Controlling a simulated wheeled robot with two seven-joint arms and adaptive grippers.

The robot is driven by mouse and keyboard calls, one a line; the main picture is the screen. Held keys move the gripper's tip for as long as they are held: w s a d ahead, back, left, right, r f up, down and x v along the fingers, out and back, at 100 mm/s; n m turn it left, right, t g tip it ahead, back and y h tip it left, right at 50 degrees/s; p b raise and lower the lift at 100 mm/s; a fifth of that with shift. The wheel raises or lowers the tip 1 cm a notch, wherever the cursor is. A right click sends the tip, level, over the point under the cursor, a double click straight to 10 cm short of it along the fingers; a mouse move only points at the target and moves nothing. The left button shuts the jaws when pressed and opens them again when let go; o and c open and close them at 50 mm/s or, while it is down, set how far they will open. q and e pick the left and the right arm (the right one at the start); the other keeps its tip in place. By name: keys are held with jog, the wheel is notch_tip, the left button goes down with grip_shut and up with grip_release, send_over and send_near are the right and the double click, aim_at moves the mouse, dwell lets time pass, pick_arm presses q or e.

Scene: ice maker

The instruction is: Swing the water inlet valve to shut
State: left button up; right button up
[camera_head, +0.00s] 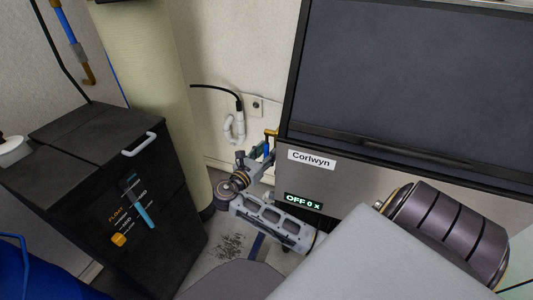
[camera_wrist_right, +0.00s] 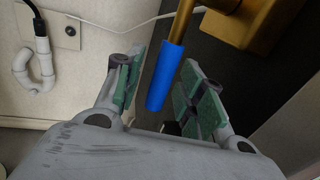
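The water inlet valve shows its brass body (camera_wrist_right: 245,22) in the right wrist view, beside the dark side of the ice maker. Its lever has a blue sleeve (camera_wrist_right: 165,77) and slants down to the left from the brass. My right gripper (camera_wrist_right: 163,88) is open, with a green-padded finger on each side of the blue sleeve. The sleeve is closer to the right-hand finger; I cannot tell if they touch. In the head view my right gripper (camera_head: 262,155) is at the machine's lower left corner, by the brass fitting (camera_head: 271,132). My left gripper is not in view.
The ice maker (camera_head: 400,165), labelled Corlwyn, has a display reading OFF 0 x. A white drain pipe (camera_head: 235,128) and a wall plate (camera_head: 254,105) are on the wall behind. A black cabinet (camera_head: 85,190) and cream column (camera_head: 155,90) stand left.

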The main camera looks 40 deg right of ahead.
jog(key=shift+c, duration=1)
grip_shut()
